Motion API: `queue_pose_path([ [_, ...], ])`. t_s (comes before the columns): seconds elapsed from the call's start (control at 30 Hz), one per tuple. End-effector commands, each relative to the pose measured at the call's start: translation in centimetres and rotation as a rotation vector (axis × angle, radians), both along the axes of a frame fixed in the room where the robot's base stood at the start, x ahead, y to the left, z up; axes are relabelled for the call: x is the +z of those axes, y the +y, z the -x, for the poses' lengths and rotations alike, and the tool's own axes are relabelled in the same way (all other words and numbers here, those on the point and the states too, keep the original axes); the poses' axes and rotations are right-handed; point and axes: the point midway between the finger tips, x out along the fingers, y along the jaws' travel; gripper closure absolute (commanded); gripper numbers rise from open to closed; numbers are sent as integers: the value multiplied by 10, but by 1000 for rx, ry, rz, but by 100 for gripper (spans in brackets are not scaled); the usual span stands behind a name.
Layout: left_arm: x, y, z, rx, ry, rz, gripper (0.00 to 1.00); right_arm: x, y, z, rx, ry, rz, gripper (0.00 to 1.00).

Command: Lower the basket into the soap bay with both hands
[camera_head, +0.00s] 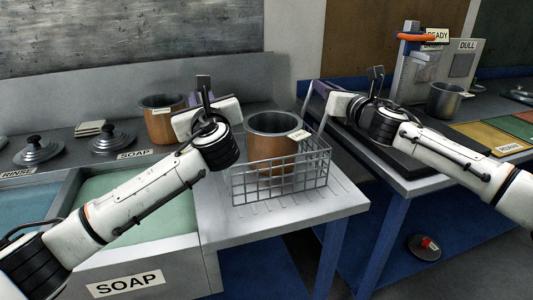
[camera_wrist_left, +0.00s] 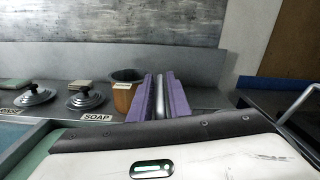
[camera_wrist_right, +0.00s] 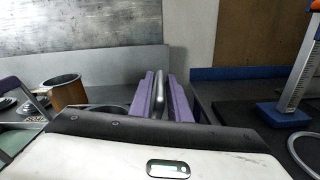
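The wire basket (camera_head: 280,172) is at the drainboard beside the soap bay (camera_head: 150,212), to its right, and looks level. I cannot tell whether it rests on the board or hangs just above it. A copper pot (camera_head: 272,150) with a small label stands inside it. My left gripper (camera_wrist_left: 160,95) has its purple fingers closed around a grey bar, the basket's left handle; the arm hides that handle in the head view. My right gripper (camera_wrist_right: 160,95) is closed the same way around the right handle (camera_head: 315,112). The bay's near rim carries a SOAP sign.
The rinse bay (camera_head: 28,202) lies left of the soap bay. Lids (camera_head: 110,140) and another copper pot (camera_head: 162,118) stand on the ledge behind. A gap separates the drainboard from the right table (camera_head: 425,180), which holds a grey pot (camera_head: 444,100) and coloured mats.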

Motion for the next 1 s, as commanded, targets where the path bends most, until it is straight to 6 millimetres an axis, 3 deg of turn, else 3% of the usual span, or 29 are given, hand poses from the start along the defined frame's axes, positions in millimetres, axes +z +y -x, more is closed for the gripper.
queue_pose_path([
  [0.1, 0, 0, 0, 0, 0, 0, 100, 0, 0, 0, -1, 0, 0, 100],
  [1.0, -1, 0, 0, 0, 2, -4, 100, -1, -2, 0, -2, -1, 4, 100],
])
